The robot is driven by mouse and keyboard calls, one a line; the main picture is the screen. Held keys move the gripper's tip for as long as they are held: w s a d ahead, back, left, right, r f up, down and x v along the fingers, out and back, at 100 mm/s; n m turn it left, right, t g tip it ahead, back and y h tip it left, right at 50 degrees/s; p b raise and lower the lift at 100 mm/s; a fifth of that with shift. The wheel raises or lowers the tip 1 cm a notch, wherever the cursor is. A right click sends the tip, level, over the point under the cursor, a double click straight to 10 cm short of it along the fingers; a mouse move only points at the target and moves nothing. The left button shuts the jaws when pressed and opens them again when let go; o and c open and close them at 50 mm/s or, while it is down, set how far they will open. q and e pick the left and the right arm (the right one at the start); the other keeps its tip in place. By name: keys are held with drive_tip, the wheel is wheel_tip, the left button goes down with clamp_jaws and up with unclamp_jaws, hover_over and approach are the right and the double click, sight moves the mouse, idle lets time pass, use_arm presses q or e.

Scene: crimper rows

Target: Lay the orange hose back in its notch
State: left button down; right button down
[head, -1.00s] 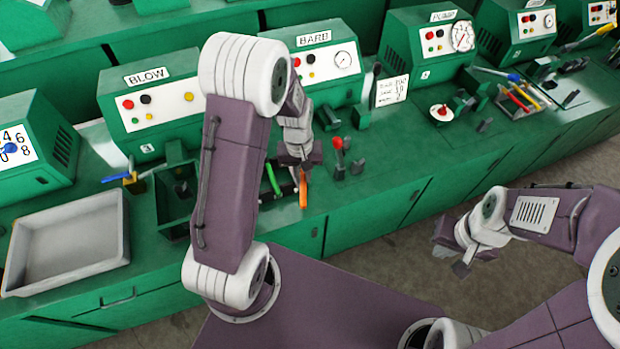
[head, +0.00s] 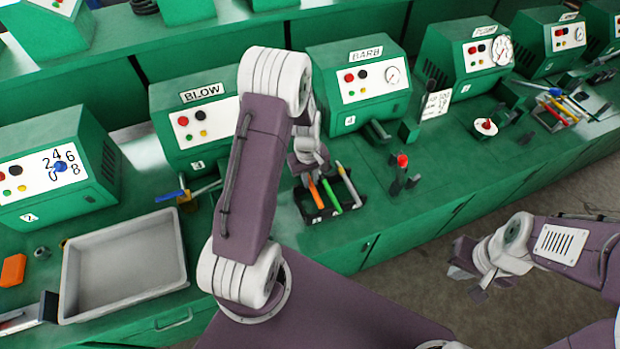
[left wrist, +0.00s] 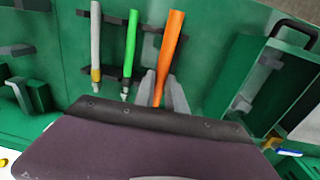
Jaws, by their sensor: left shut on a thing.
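My left gripper (head: 307,174) is shut on the orange hose (head: 317,194), which also shows between its fingers in the left wrist view (left wrist: 171,48). The hose is over the left part of the dark rack (head: 311,217) in the head view, left of the green hose (head: 331,194) and roughly lined up with it. A pale grey hose (head: 348,186) lies on the far side of the green one. The notch under the orange hose is hidden, so I cannot tell whether the hose touches it. My right gripper (head: 467,273) is empty and open, away from the bench.
A red-topped fixture (head: 402,162) stands right of the rack. The BARB machine (head: 358,92) and BLOW machine (head: 194,117) stand behind. A grey tray (head: 70,286) lies at left. Bench between the rack and the red-topped fixture is clear.

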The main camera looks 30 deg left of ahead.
use_arm(q)
wheel_tip(320, 180, down, 8)
drive_tip(key=b, duration=0.6)
drive_tip(key=shift+w+a, duration=0.1)
drive_tip(key=shift+a+f, duration=0.2)
drive_tip(key=shift+f, duration=0.4)
drive_tip(key=shift+d, duration=0.1)
drive_tip(key=c, duration=1.4)
unclamp_jaws()
drive_tip(key=shift+o, duration=0.5)
drive_tip(key=shift+r, duration=0.1)
